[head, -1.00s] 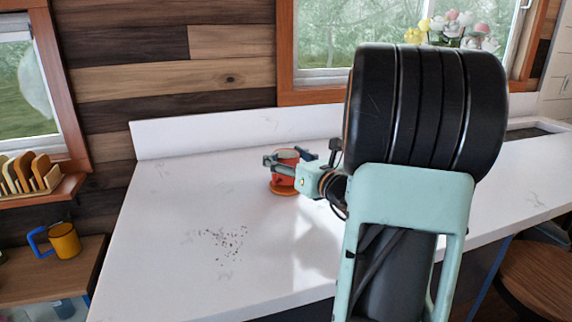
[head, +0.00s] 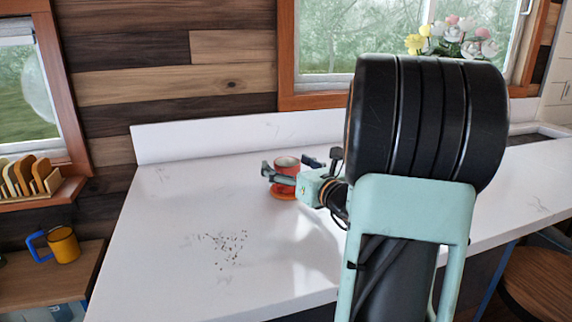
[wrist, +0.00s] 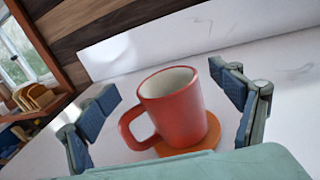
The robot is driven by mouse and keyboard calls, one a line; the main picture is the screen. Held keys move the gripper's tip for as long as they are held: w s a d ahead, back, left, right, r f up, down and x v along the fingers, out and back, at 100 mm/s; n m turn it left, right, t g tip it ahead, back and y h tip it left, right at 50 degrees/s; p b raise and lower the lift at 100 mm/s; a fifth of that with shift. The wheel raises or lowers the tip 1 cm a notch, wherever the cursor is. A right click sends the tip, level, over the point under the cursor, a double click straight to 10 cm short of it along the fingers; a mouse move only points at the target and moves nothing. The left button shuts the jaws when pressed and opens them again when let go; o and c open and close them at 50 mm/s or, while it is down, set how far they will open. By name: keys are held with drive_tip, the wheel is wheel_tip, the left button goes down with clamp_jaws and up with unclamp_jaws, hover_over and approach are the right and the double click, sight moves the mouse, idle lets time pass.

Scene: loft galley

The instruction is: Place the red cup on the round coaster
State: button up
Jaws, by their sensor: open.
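The red cup (wrist: 175,112) stands upright on the round orange-brown coaster (wrist: 205,141) in the wrist view, its handle toward the left. In the head view the red cup (head: 287,165) and the edge of the coaster (head: 283,194) show on the white counter, partly hidden by my gripper (head: 291,172). In the wrist view my gripper (wrist: 165,113) is open, with one finger on each side of the cup. Gaps show between both fingers and the cup. The cup's underside is hidden.
The white counter (head: 180,250) is clear around the cup, with dark specks at its front. A raised backsplash (head: 200,137) runs behind. An orange mug (head: 64,244) stands on a lower wooden shelf at left. Flowers (head: 455,38) stand by the window.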

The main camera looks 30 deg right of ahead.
drive_tip(key=shift+r, duration=0.25)
drive_tip(key=s, duration=1.2)
drive_tip(key=shift+f, duration=0.1)
